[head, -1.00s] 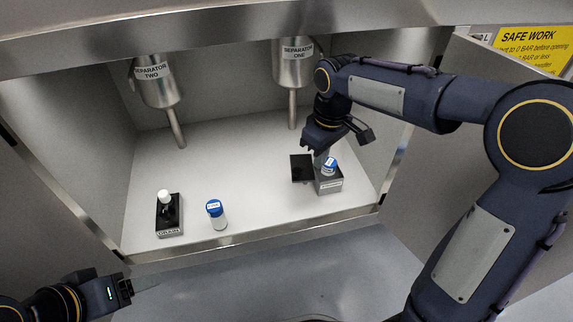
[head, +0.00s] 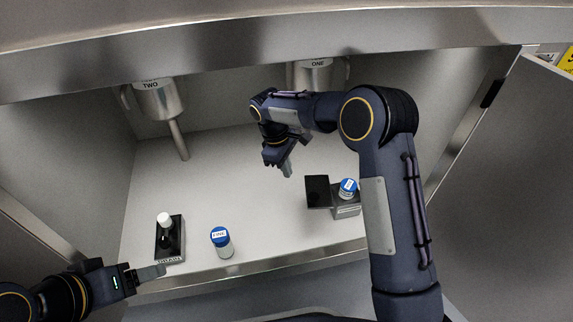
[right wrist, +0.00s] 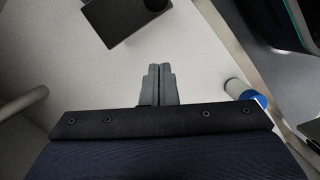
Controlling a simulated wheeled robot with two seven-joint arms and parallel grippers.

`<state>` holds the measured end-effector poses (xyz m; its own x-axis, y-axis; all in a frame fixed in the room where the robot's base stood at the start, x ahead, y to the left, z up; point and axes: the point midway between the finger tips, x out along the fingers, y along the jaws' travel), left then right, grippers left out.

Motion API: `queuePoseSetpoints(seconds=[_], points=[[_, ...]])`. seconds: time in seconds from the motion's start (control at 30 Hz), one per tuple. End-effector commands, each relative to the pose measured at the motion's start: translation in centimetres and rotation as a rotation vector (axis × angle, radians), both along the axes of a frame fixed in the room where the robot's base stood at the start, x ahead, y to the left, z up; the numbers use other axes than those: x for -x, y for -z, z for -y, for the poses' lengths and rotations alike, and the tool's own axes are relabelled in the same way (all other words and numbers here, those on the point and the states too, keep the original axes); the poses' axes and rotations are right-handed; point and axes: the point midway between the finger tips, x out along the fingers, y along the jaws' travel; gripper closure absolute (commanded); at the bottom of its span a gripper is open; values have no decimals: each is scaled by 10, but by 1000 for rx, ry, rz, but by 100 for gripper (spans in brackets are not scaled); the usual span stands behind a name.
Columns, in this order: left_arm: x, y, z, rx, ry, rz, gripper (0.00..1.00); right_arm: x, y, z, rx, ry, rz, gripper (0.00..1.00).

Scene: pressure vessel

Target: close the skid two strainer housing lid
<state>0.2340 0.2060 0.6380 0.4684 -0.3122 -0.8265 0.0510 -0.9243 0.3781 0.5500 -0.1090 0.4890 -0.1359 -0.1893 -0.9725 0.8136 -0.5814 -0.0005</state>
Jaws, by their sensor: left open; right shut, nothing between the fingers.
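A small grey box (head: 347,208), seemingly the strainer housing, stands at the right of the cabinet floor. A blue-capped container (head: 348,187) sits in its top. Its dark lid (head: 317,191) lies open to the left of the box. The lid (right wrist: 115,18) also shows at the top of the right wrist view. My right gripper (head: 288,170) is shut and empty, above the floor, left of and behind the lid; its fingertips (right wrist: 160,70) point toward the lid. My left gripper (head: 162,270) is open and empty at the cabinet's front left edge. The box's label is unreadable.
A blue-capped bottle (head: 222,243) stands near the front edge. A black drain block (head: 170,243) with a white-topped knob is left of it. Separator two (head: 158,100) hangs with its pipe at the back left; separator one (head: 312,75) is partly behind my right arm. The middle floor is clear.

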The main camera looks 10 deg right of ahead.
Motion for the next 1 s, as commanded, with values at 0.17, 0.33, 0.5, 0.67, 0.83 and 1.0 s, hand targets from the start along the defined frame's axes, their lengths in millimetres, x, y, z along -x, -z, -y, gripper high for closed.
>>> queuePoseSetpoints(seconds=[0.17,0.33,0.5,0.67,0.83,1.0], points=[[0,25,0,0,0,0,31,6,45,8,0,1,-2,100],[0,39,0,0,0,-1,31,16,59,24,-1,4,3,100],[0,46,0,0,0,0,31,27,60,38,-1,2,2,100],[0,48,0,0,0,0,31,30,59,42,-1,0,1,100],[0,47,0,0,0,0,31,31,59,42,-1,1,1,100],[0,47,0,0,0,0,31,31,58,43,0,-1,1,100]])
